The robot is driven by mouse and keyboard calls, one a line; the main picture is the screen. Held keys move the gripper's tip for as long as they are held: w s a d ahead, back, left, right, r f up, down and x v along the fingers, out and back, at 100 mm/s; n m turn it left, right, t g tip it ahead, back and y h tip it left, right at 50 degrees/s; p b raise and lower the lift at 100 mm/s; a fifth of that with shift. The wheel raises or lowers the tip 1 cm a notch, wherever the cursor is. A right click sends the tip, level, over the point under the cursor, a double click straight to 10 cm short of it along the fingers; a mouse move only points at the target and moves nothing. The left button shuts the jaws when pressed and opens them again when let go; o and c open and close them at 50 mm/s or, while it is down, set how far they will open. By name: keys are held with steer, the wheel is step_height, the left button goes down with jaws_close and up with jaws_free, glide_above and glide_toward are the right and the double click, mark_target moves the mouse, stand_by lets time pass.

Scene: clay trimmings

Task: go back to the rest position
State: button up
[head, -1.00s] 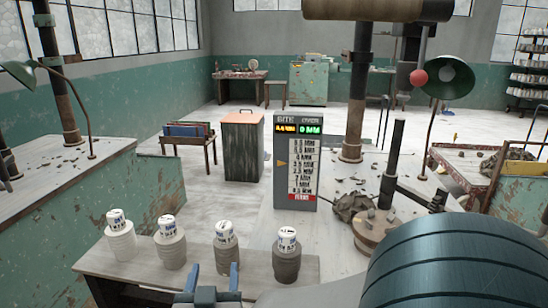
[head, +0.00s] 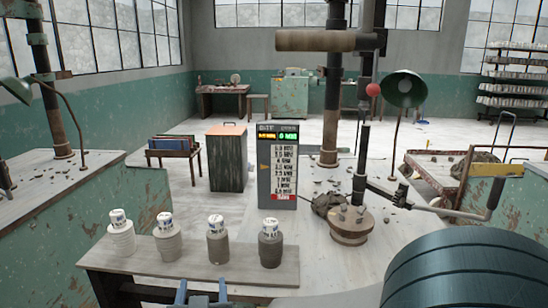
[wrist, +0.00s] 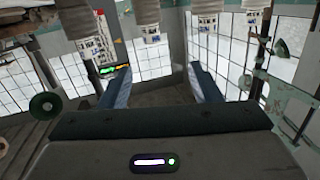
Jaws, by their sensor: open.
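My gripper (head: 203,294) shows at the bottom edge of the head view, in front of the grey bench (head: 140,262). Its two blue fingers stand apart with nothing between them. They also show apart in the wrist view (wrist: 161,88). Several ribbed grey stacks with white labelled tops stand upright in a row on the bench, from the pale left one (head: 121,238) to the dark right one (head: 270,248). The wrist view shows the scene upside down, with several of these labelled tops (wrist: 151,28) along its upper edge, beyond the fingers and apart from them.
A tall sign (head: 278,170) with a lit display stands behind the stacks. Right of it are a round wooden block (head: 351,230), a dark lump (head: 328,203) and a machine column with a lever (head: 440,208). A dark cabinet (head: 227,160) stands left of the sign. Scraps litter the table.

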steer(key=w+d+r+g+y+p, duration=0.25)
steer(key=d+r+g+p, duration=0.25)
steer(key=d+g+p, duration=0.3)
steer(key=s+d+r+g+h+p, duration=0.1)
steer(key=s+d+g+h+p, duration=0.1)
steer(key=s+d, duration=0.3)
steer(key=s+d+r+m+g+h+p, duration=0.1)
steer(key=s+d, duration=0.5)
steer(key=d, duration=0.8)
steer(key=r+g+h+p, duration=0.1)
steer(key=g+h, duration=0.1)
steer(key=shift+s+d+r+g+p, duration=0.15)
steer(key=shift+s+d+g+p, duration=0.1)
steer(key=shift+d+g+p, duration=0.1)
